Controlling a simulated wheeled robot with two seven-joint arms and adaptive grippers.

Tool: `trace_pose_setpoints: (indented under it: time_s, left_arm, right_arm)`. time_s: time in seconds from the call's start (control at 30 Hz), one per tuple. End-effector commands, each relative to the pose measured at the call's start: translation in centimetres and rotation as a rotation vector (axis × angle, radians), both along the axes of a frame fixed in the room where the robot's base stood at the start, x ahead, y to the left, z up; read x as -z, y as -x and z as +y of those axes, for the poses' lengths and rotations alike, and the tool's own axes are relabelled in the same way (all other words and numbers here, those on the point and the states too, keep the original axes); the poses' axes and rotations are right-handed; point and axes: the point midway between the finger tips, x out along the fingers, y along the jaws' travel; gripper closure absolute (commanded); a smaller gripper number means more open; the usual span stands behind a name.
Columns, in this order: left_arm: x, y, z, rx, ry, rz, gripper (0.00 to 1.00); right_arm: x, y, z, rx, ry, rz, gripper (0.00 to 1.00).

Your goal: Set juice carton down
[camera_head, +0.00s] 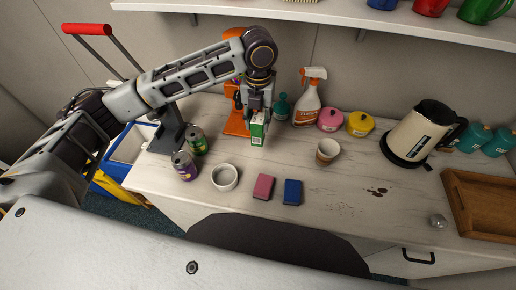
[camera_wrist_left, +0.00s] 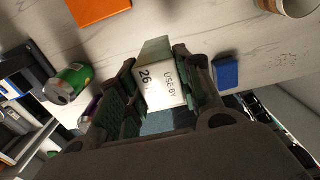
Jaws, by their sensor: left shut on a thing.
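The juice carton (camera_head: 258,134), small with green and white sides, is in my left gripper (camera_head: 260,112) over the back middle of the counter. The gripper points down and is shut on the carton's upper part. In the left wrist view the carton (camera_wrist_left: 161,82) shows its white end, printed "USE BY 26", between the two fingers (camera_wrist_left: 158,95). It looks about upright. I cannot tell whether its base touches the counter (camera_head: 340,205). My right gripper is not in view.
Left of the carton are an orange object (camera_head: 237,124), a green can (camera_head: 196,140) and a purple can (camera_head: 184,166). A white bowl (camera_head: 224,178), pink sponge (camera_head: 263,187) and blue sponge (camera_head: 292,192) lie in front. A cup (camera_head: 327,152) and spray bottle (camera_head: 307,105) are right. Dark spill (camera_head: 377,190).

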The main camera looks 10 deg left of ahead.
Motion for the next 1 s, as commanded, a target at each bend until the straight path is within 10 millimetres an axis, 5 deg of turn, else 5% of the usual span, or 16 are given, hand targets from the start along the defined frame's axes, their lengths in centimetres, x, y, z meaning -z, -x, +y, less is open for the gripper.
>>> trace_pose_setpoints:
  time_s: [0.33, 0.8, 1.0]
  left_arm:
    - [3.9, 0.1, 0.0, 0.001, -0.001, 0.001, 1.0]
    - [4.5, 0.0, 0.0, 0.0, 0.0, 0.0, 1.0]
    - [6.3, 0.1, 0.1, -0.001, -0.002, 0.002, 1.0]
  right_arm:
    - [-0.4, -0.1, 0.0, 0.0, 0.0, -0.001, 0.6]
    - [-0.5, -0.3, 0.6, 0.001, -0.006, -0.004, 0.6]
    - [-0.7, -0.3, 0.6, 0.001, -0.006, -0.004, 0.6]
